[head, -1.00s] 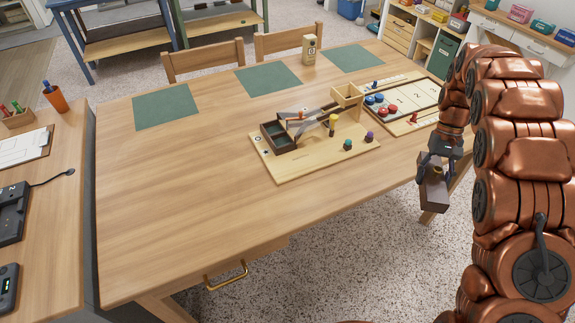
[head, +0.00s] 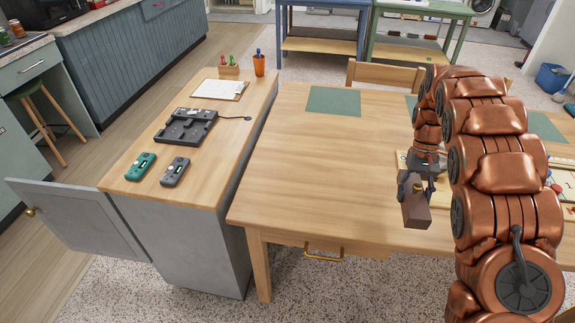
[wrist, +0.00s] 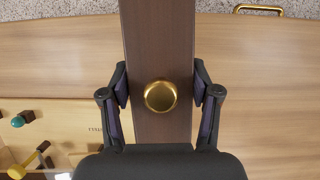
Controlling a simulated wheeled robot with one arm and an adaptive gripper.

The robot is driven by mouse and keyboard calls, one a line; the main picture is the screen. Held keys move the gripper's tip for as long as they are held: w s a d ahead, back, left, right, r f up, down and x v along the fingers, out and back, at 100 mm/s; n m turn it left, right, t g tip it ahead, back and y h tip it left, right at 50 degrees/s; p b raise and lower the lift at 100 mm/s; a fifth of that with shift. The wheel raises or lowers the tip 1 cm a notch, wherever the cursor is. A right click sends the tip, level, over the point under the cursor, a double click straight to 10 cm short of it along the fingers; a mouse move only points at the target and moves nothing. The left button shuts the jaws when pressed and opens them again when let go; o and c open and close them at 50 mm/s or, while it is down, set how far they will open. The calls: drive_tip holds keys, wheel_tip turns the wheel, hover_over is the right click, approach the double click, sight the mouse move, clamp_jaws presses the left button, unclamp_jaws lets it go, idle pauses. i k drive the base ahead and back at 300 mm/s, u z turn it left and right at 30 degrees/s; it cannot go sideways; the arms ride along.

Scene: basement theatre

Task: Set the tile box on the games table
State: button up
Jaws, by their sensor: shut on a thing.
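My gripper (head: 416,184) is shut on the tile box (head: 416,212), a long dark brown wooden box with a round brass knob. In the wrist view the fingers (wrist: 160,92) press on both long sides of the box (wrist: 158,40), on either side of the knob (wrist: 160,96). The games table (head: 300,190) is a light wooden table. The box is in front of and above its front part in the head view; I cannot tell the height gap. My arm hides much of the table's right side.
A light wooden game board with small pieces (wrist: 50,125) lies on the table near the box. Green mats (head: 334,101) lie at the back. The table's left part is clear. A grey cabinet (head: 190,235) with an open door (head: 75,225) stands at left, bearing a black tray (head: 187,127).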

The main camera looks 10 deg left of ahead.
sight(328, 167)
drive_tip(key=u, duration=1.3)
drive_tip(key=i, duration=1)
